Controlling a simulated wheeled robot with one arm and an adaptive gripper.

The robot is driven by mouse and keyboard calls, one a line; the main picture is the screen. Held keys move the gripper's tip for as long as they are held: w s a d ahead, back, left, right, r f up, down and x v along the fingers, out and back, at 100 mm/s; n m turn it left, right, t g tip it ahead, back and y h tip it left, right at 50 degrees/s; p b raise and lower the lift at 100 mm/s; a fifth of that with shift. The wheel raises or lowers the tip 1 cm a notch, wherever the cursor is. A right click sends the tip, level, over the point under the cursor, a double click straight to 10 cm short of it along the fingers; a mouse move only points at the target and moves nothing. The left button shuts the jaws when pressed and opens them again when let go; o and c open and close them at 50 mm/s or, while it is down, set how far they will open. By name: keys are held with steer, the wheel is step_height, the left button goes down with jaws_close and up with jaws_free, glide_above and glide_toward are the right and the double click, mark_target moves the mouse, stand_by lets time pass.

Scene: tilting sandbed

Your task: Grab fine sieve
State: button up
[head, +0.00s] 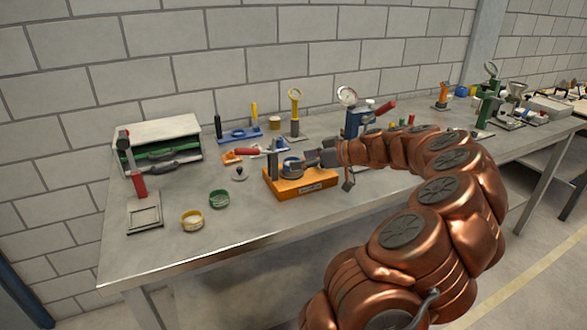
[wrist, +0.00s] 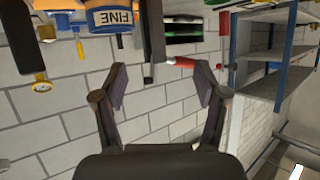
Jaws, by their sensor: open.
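The fine sieve is a small round blue sieve (head: 291,164) that appears to sit on an orange base (head: 302,189) near the middle of the bench. In the wrist view the sieve (wrist: 113,18) shows upside down at the top left, with a pale band reading FINE. My gripper (head: 314,159) is just right of the sieve in the head view. In the wrist view my gripper (wrist: 161,78) has its fingers spread with nothing between them; the sieve is outside them, above and left. Contact with the sieve cannot be told from the head view.
A red-handled lever (head: 262,152) stands close behind the orange base. A blue device with a gauge (head: 351,118) stands behind my arm.

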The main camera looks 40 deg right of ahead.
steer(key=s+d+f+h, duration=0.1)
steer(key=s+d+f, duration=0.1)
steer(key=d, duration=0.3)
steer(key=p, duration=0.3)
glide_toward(286, 163)
steer(key=shift+w+a+f+m+t, duration=0.3)
steer(key=shift+w+a+f, duration=0.25)
steer(key=shift+w+f, duration=0.15)
steer(key=shift+d+p+x, duration=0.15)
steer(key=shift+p+x, duration=0.35)
steer(key=shift+x, duration=0.75)
steer(key=shift+d+p+x, duration=0.1)
steer(key=shift+p+x, duration=0.4)
steer(key=shift+x, duration=0.75)
steer(key=shift+w, duration=0.1)
steer(key=c, duration=0.9)
steer(key=shift+r, duration=0.1)
